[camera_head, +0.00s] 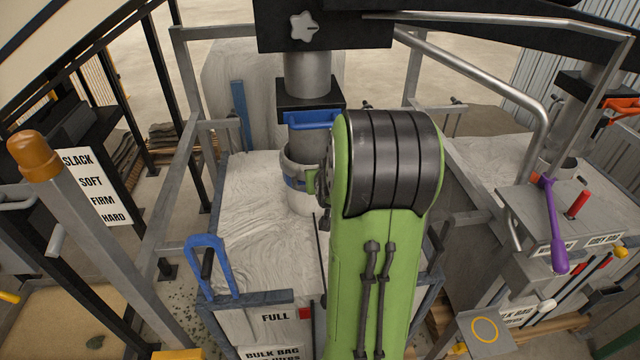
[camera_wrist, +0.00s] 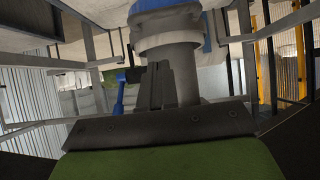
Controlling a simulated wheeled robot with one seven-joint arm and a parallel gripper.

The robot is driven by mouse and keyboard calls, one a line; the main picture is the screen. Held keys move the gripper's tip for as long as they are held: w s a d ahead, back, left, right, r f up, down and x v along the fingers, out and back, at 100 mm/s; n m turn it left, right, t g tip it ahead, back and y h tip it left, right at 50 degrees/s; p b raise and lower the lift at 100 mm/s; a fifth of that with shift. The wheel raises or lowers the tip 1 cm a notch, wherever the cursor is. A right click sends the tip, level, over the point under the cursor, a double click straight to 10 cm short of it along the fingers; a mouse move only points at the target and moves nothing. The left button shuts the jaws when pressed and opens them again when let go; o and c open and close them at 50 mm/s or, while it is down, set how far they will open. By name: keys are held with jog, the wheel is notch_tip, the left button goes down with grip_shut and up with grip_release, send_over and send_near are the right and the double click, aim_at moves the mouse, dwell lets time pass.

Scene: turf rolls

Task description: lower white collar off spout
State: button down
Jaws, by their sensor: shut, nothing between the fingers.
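The spout (camera_head: 307,75) is a grey metal tube coming down through a black block with a blue handle (camera_head: 312,120). In the wrist view the grey spout (camera_wrist: 186,80) meets the pale collar (camera_wrist: 168,22) at the top. My gripper (camera_wrist: 155,84) is shut and empty, close beside the spout in that view. Whether it touches is unclear. In the head view my green arm hides most of the gripper and the collar's right side.
The wrinkled white bulk bag (camera_head: 255,215) fills the frame below, with a blue loop (camera_head: 208,262) at its left. A post with an orange cap (camera_head: 35,157) stands left. A bent steel rail (camera_head: 480,80) and a lever panel (camera_head: 560,215) stand right.

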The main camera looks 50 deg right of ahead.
jog(key=w+d+f, duration=0.3)
jog(key=w+f, duration=0.1)
jog(key=f, duration=0.3)
jog(key=shift+d+b, duration=0.2)
jog(key=shift+b, duration=0.2)
notch_tip(320, 180, down, 12)
jog(key=b, duration=1.2)
jog(key=shift+r, duration=0.2)
